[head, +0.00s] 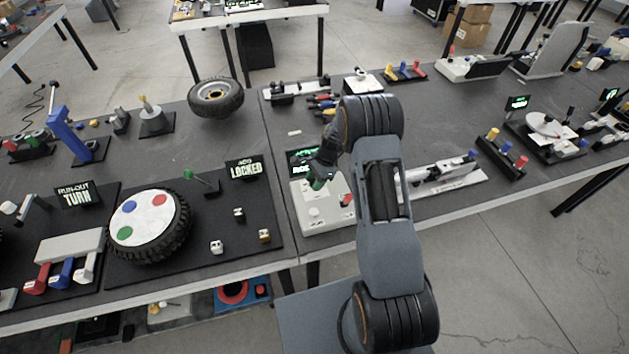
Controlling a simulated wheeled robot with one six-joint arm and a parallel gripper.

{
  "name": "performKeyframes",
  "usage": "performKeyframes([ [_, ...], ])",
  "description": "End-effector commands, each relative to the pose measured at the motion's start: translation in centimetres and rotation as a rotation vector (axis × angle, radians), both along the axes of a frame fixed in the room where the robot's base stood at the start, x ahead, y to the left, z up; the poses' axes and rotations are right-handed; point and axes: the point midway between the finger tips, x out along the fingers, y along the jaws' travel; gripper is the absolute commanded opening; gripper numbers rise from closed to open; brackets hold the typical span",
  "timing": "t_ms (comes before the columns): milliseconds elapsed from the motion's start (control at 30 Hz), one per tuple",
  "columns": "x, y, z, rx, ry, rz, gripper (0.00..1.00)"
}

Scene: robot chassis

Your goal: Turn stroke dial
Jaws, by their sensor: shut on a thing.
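A pale grey control box (319,218) sits at the front edge of the table, left of my arm. A small dark display (299,157) with green text stands at its back; my gripper partly covers the text. My gripper (318,178) points down at the box's upper part and is shut on a small green dial (318,185), taken to be the stroke dial. The jaws hide most of the dial, so its angle cannot be read. A red knob (346,200) sits on the box's right side, apart from the jaws.
My arm rises right of the box. A white rail fixture (440,178) lies further right. Left are a "LOCKED" display (245,168) and a wheel (148,226) with coloured discs. Several screwdriver-like tools (322,103) lie behind.

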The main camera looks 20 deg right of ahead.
Motion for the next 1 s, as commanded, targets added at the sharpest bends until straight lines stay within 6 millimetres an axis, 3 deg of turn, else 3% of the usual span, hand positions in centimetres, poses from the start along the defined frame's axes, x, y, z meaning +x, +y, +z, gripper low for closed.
performKeyframes([
  [333,0.16,-0.01,-0.29,-0.001,-0.002,0.168,0.14],
  [1000,0.25,0.15,-0.18,-0.001,0.000,0.803,0.14],
])
